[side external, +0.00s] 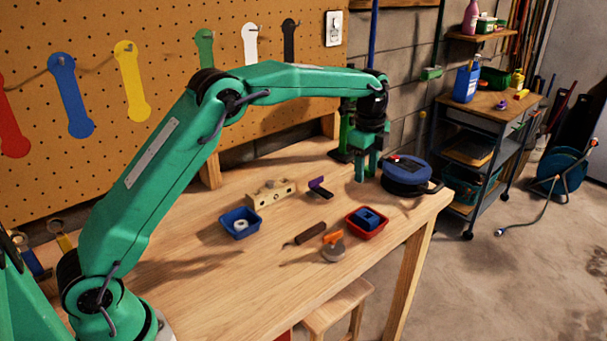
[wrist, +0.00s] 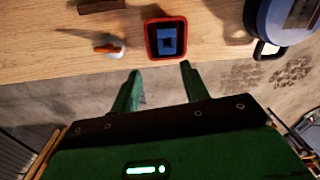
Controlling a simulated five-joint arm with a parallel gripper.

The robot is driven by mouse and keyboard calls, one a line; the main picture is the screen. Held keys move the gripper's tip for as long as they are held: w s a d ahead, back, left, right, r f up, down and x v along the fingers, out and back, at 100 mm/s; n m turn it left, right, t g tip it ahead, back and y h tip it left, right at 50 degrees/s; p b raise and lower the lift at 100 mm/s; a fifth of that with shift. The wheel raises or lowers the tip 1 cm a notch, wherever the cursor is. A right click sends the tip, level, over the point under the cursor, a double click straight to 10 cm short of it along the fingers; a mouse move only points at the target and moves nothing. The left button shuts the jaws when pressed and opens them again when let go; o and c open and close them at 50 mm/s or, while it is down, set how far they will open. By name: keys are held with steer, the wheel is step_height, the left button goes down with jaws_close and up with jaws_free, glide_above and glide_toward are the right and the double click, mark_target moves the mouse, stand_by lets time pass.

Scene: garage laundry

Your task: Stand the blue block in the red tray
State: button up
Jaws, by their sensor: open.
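The red tray (side external: 366,236) sits near the right front part of the workbench, and shows at the top middle of the wrist view (wrist: 152,38). The blue block (side external: 368,216) is inside the tray, within its walls. In the wrist view the block (wrist: 166,31) shows as a blue square with a dark centre; I cannot tell whether it stands or lies. My gripper (side external: 366,168) is open and empty, pointing down above the bench behind the tray, apart from the block. Its fingers (wrist: 160,70) show spread below the tray in the wrist view.
A round blue device (side external: 405,174) stands close right of my gripper. Around the tray lie an orange-topped object (side external: 333,246), a brown-handled tool (side external: 310,234) and a purple-topped piece (side external: 320,188). A blue tray (side external: 240,224) holds a white ring. A wooden block (side external: 271,193) stands behind.

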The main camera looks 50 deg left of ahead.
steer(key=s+a+r+n+t, duration=0.1)
steer(key=s+r+n, duration=0.4)
steer(key=s, duration=0.4)
steer(key=s+a+r+n+t, duration=0.1)
steer(key=s+r+n+t, duration=0.15)
steer(key=s+r, duration=0.55)
steer(key=s+f+n, duration=0.3)
steer(key=s+n, duration=0.1)
steer(key=s, duration=0.6)
steer(key=s+a+f+n+t, duration=0.1)
steer(key=s+f+n, duration=0.2)
steer(key=s, duration=0.7)
steer(key=shift+s+a+n, duration=0.2)
steer(key=shift+a+n, duration=0.05)
steer(key=shift+n, duration=0.7)
steer(key=shift+t, duration=0.25)
